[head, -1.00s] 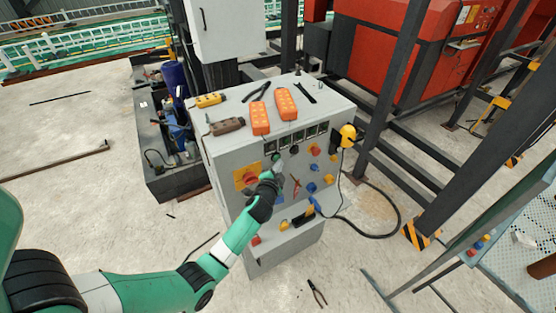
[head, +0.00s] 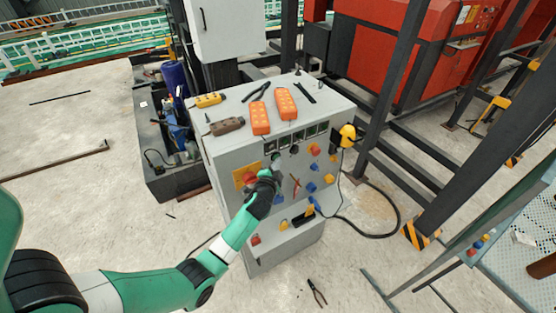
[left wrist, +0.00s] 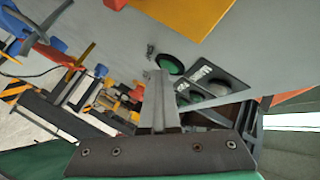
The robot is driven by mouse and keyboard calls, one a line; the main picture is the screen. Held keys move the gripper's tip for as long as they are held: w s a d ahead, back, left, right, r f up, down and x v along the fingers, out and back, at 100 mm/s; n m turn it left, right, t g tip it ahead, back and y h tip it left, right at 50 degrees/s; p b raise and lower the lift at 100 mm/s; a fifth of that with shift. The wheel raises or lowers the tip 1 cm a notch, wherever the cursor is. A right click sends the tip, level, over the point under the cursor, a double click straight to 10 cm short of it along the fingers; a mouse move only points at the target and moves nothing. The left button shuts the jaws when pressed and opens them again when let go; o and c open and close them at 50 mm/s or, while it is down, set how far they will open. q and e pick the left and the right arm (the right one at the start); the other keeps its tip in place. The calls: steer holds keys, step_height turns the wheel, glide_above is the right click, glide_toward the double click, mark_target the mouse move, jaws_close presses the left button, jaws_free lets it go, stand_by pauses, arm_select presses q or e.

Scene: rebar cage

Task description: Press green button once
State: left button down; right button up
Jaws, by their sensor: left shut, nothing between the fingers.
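The green button (left wrist: 169,64) is a round, dark-rimmed button on the grey panel face in the left wrist view. My left gripper (left wrist: 158,74) is shut and empty, with its fingertips just beside the button in that picture. I cannot tell whether they touch it. In the head view my left gripper (head: 275,161) is at the upper left part of the control cabinet (head: 235,158) front, below the meters. The arm and gripper cover part of the panel there, and I cannot make out the green button clearly. My right gripper is not in view.
A red knob on a yellow plate (head: 245,177) is close left of the gripper. Several coloured knobs (head: 312,187) are to its right. Orange pendants (head: 260,117) lie on the cabinet top. A yellow plug (head: 348,134) with a black cable hangs at the right side.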

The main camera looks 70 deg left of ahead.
arm_select(q)
steer(key=shift+d, duration=1.2)
steer(key=shift+w, duration=0.1)
steer(key=shift+w+d+b, duration=0.15)
steer(key=shift+d+b, duration=0.15)
steer(key=shift+d, duration=0.95)
steer(key=shift+w+d+b, duration=0.15)
steer(key=shift+d+b, duration=0.15)
steer(key=shift+d, duration=0.95)
